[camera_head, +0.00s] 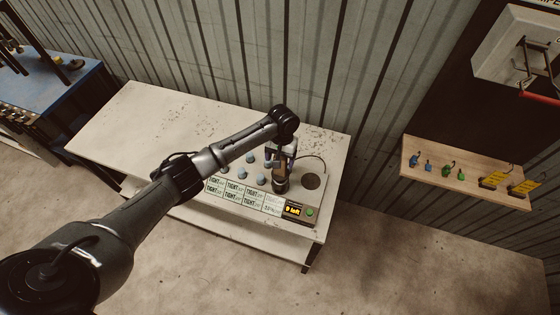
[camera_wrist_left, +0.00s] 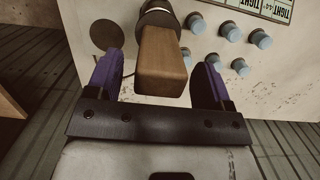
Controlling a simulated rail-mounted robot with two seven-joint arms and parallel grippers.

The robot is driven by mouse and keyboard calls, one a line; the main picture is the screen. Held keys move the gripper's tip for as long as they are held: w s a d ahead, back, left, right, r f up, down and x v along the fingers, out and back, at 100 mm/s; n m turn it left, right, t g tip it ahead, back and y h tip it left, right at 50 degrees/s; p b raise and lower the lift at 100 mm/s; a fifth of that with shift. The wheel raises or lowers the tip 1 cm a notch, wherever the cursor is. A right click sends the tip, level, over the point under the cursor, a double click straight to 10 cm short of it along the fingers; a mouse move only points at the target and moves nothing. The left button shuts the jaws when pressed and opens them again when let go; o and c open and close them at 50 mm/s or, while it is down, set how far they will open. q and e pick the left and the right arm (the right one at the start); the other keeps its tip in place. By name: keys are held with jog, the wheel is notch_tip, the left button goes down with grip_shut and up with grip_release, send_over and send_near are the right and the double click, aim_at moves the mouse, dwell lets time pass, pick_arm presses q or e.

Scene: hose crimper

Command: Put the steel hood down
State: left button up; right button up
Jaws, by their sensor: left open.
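The steel hood (camera_head: 281,185) shows as a small dark round piece on the white bench, near the right end of the row of TIGHT labels. In the left wrist view a dark metal collar (camera_wrist_left: 158,13) sits at the end of its square wooden handle (camera_wrist_left: 162,62). My left gripper (camera_head: 284,164) is over it. In the left wrist view the purple fingers of this gripper (camera_wrist_left: 157,75) are open, one on each side of the handle, with visible gaps. The hood's underside is hidden. My right gripper is in neither view.
Several blue-grey knobs (camera_head: 250,158) stand beside the hood. A dark round patch (camera_head: 311,181) lies to its right. A lit "0 left" display box (camera_head: 295,210) is at the bench front. A wooden shelf (camera_head: 465,176) hangs at the right. The bench's left side (camera_head: 150,120) is clear.

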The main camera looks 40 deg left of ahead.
pick_arm(q)
jog(key=r, duration=0.3)
jog(key=w+r, duration=0.1)
jog(key=r, duration=0.6)
jog(key=shift+w+a, duration=0.2)
jog(key=shift+a, duration=0.05)
jog(key=s+d+f+m+t, duration=0.2)
jog(key=s+d+f+m, duration=0.3)
jog(key=s+d+f, duration=0.9)
jog(key=s+r+m+t, duration=0.1)
jog(key=s+r+t, duration=0.2)
jog(key=s, duration=1.8)
jog(key=shift+s+a+r, duration=0.15)
jog(key=shift+a+r, duration=0.2)
jog(key=shift+r, duration=0.1)
